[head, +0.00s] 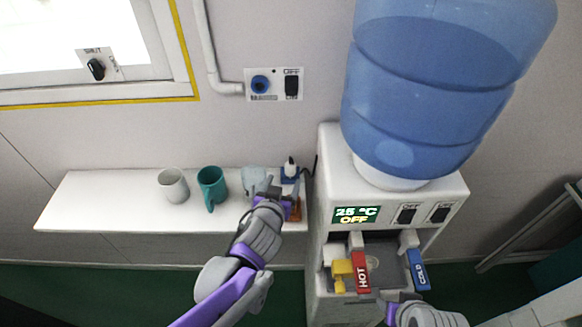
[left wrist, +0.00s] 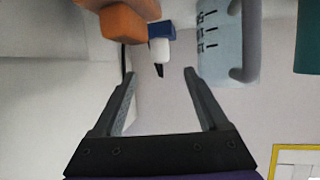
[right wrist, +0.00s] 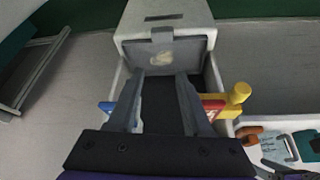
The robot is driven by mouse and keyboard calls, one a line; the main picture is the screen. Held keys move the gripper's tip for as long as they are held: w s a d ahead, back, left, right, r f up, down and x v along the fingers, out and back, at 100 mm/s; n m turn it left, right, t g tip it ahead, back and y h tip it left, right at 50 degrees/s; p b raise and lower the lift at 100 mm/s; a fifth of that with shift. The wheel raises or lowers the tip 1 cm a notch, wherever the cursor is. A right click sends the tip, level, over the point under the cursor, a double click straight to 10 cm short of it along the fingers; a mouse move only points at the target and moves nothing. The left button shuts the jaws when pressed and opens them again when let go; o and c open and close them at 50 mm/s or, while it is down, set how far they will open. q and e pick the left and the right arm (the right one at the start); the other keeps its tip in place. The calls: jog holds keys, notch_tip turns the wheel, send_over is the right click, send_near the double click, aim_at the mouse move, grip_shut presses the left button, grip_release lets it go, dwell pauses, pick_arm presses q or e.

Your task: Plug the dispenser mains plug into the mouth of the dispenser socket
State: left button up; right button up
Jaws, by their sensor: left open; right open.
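The dispenser mains plug (head: 290,168) is a small white piece. It stands in a blue holder (head: 289,177) on the wall shelf, beside the dispenser. In the left wrist view the white plug (left wrist: 159,51) has a dark tip and lies just beyond and between my fingertips. My left gripper (head: 275,190) is open and empty just in front of it, apart from it. The dispenser socket (head: 260,84) has a round blue mouth on a white wall plate above the shelf, and it is empty. My right gripper (right wrist: 158,72) is open and empty by the dispenser front.
The water dispenser (head: 325,200) stands right of the shelf (head: 100,200), with red hot (head: 361,273) and blue cold (head: 417,270) taps. A grey mug (head: 173,186), a teal mug (head: 211,186) and a pale jug (left wrist: 215,45) stand on the shelf. An orange block (left wrist: 122,22) is close to my left gripper.

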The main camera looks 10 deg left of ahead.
aim_at(289, 170)
pick_arm(q)
jog(key=b+x, duration=0.1)
jog(key=x, duration=0.7)
grip_shut()
dwell(0.4)
